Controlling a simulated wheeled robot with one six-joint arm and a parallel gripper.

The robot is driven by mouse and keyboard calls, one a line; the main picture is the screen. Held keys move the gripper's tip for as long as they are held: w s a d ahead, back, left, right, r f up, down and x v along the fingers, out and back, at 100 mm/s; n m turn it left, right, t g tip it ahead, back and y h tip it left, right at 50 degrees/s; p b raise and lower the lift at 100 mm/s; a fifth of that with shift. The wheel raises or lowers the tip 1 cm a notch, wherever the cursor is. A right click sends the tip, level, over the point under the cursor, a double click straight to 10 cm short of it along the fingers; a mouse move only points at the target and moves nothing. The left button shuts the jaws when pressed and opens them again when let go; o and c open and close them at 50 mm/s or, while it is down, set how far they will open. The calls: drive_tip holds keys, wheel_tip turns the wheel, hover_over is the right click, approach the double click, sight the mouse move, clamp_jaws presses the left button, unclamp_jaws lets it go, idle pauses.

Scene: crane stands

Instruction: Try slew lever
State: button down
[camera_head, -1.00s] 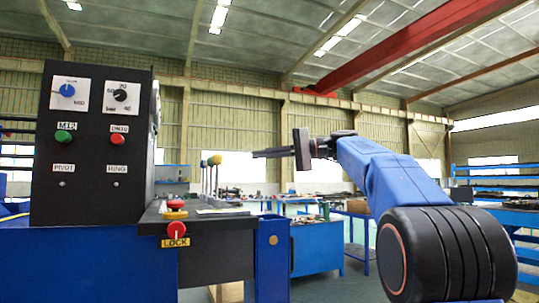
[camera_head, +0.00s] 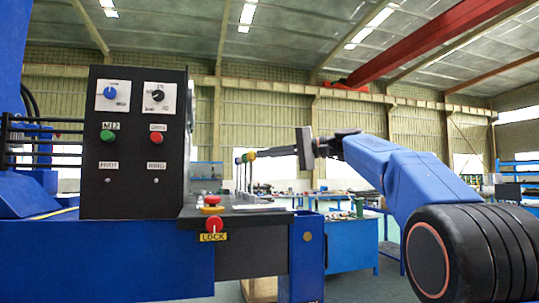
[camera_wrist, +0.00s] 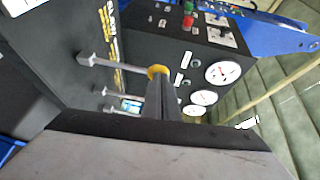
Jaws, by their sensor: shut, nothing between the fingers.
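A row of levers (camera_head: 239,177) stands on the black console (camera_head: 235,214) in the head view. In the wrist view, one lever has a grey shaft (camera_wrist: 105,63) and a yellow knob (camera_wrist: 157,71). Other levers (camera_wrist: 112,93) stand beside it, partly hidden by my fingers. I cannot read which one is the slew lever. My gripper (camera_head: 262,153) is shut and empty, level with the lever tops. In the wrist view my fingertips (camera_wrist: 159,84) overlap the yellow knob; I cannot tell whether they touch it.
The upright black panel (camera_head: 133,195) carries dials, green and red buttons and switches. A red knob (camera_head: 214,226) with a LOCK label sits on the console front. Round gauges (camera_wrist: 222,72) show in the wrist view. A blue workbench (camera_head: 350,243) stands behind.

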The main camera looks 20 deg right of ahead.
drive_tip(key=shift+a, duration=0.1)
drive_tip(key=a+n+g+h, duration=0.1)
drive_tip(key=a+h, duration=0.2)
drive_tip(key=a, duration=0.3)
drive_tip(key=shift+a+r, duration=0.25)
drive_tip(key=shift+a, duration=0.2)
idle(0.9)
